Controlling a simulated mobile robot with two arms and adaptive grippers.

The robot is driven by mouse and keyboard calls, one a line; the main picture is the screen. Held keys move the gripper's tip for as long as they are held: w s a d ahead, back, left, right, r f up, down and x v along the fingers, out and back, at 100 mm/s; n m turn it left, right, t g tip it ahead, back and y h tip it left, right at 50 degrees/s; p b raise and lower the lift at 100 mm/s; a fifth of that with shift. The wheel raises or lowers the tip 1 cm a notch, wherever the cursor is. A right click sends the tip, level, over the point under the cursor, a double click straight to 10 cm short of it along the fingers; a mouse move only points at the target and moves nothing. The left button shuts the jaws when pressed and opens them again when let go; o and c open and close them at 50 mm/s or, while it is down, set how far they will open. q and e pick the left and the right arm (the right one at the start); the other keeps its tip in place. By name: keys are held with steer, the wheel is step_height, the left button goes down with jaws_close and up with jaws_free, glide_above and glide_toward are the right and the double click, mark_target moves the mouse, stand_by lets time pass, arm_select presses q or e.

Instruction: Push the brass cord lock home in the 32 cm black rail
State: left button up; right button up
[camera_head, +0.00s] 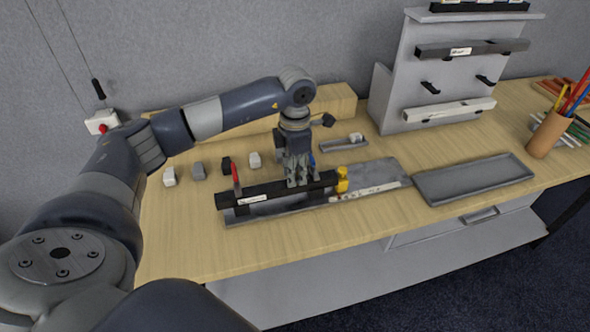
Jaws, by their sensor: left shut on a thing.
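The black rail (265,196) lies in a grey fixture on the table, with a white label near its left end. My left gripper (302,184) points down at the rail's right half, its fingertips at the rail's top. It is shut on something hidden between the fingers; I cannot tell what. A yellow piece (342,180) stands at the rail's right end; I cannot tell whether it is the brass cord lock or part of the fixture. A red upright piece (236,178) stands near the left end. My right gripper is out of view.
Several small blocks (198,171) stand behind the rail. A small grey tray (345,144) holds a pale block. A larger empty grey tray (472,180) lies to the right, before a grey rack (440,80) with rails. A pencil cup (547,135) stands far right. The front left table is clear.

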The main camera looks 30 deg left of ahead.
arm_select(q)
steer(key=shift+f+b, duration=0.3)
steer(key=shift+f, duration=0.2)
steer(key=o, duration=1.1)
steer(key=shift+o, duration=0.2)
step_height(320, 180, up, 12)
